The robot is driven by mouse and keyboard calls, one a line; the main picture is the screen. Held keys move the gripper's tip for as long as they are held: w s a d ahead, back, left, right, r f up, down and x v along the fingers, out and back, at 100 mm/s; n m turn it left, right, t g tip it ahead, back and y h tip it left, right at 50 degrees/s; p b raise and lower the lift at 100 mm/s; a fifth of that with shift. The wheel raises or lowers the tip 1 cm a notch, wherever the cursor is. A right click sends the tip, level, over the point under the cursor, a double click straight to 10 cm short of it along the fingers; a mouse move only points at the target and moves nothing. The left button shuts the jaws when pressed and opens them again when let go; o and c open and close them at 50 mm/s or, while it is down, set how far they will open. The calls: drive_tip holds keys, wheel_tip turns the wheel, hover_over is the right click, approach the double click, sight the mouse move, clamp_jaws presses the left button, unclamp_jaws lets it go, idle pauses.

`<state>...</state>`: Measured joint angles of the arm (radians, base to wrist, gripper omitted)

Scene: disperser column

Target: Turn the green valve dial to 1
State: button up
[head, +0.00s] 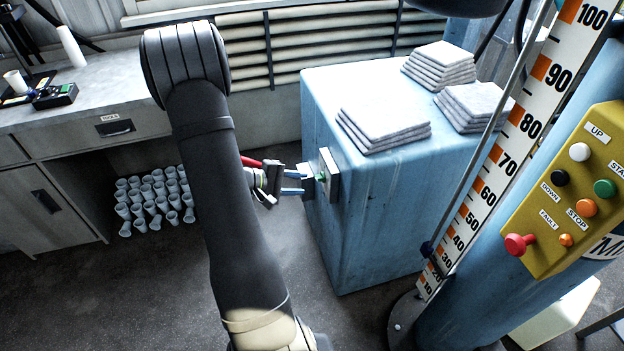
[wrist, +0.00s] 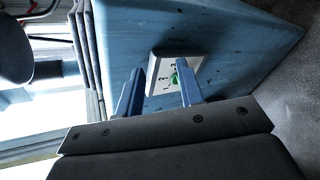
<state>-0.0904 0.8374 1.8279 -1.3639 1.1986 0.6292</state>
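The green valve dial (wrist: 175,78) sits on a pale square plate (wrist: 192,66) with small black numbers, on the side of a blue cabinet. Which number the dial points to is too small to tell. In the head view the plate (head: 330,172) shows nearly edge-on and the dial is not clear. My gripper (head: 303,182) is in front of the plate, its blue fingers pointing at it. The dial shows close to the right finger; contact cannot be told.
The blue cabinet (head: 390,215) carries stacks of grey-white sheets (head: 383,128) on top. A column with a height scale (head: 505,165) and a yellow button panel (head: 570,195) stands at the right. A grey desk (head: 100,85) with cups beneath is at the left.

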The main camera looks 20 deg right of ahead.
drive_tip(key=w+a+f+n+t+h, duration=0.2)
drive_tip(key=w+a+f+n+t, duration=0.25)
drive_tip(key=a+f, duration=0.4)
approach(316, 179)
drive_tip(key=shift+m, duration=0.35)
drive_tip(key=x, duration=0.8)
drive_tip(key=shift+s+d+r, duration=0.1)
drive_tip(key=shift+d+r, duration=0.05)
drive_tip(key=shift+d, duration=0.1)
clamp_jaws()
